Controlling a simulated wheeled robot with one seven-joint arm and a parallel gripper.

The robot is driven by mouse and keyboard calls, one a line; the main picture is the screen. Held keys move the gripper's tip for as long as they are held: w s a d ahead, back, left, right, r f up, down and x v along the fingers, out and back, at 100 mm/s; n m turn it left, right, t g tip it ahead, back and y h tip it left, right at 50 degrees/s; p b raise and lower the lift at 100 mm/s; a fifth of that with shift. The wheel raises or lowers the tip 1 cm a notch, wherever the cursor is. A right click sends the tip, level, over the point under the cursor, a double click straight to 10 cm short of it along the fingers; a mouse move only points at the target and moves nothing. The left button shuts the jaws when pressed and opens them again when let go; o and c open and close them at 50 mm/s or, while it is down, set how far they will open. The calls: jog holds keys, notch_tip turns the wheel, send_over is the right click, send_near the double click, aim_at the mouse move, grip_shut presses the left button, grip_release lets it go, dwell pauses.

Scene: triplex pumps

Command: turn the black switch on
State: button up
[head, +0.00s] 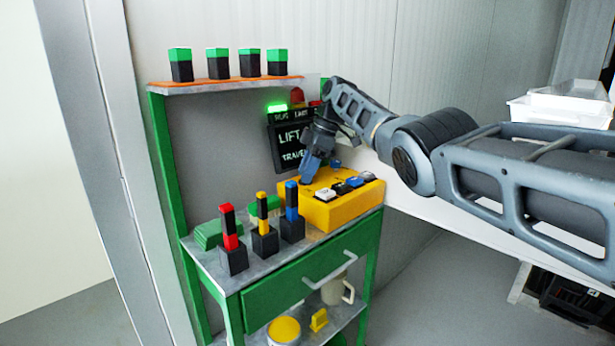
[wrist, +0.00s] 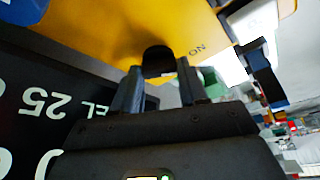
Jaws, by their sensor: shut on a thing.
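The yellow control box (head: 343,211) sits on the green bench, with white, black and blue switches on its top. My gripper (head: 306,179) reaches down to the left rear part of the box. In the wrist view the black switch (wrist: 157,57) stands out from the yellow face (wrist: 105,28), between my two fingertips (wrist: 158,73). The fingers are shut on it. The word ON is printed on the box beside it, to the right. In the head view my gripper hides this switch.
A dark display panel (head: 289,140) with a lit green lamp (head: 277,107) stands close behind my gripper. Red, yellow and blue handled blocks (head: 264,240) stand at the bench front. Several green-topped blocks (head: 218,64) stand on the upper shelf (head: 225,86).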

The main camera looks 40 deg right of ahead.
jog(key=shift+n+b, duration=0.5)
dwell(0.3)
jog(key=o, duration=1.1)
jog(key=shift+c, duration=0.2)
jog(key=v, duration=0.7)
jog(key=shift+r, duration=0.4)
jog(key=shift+d, duration=0.15)
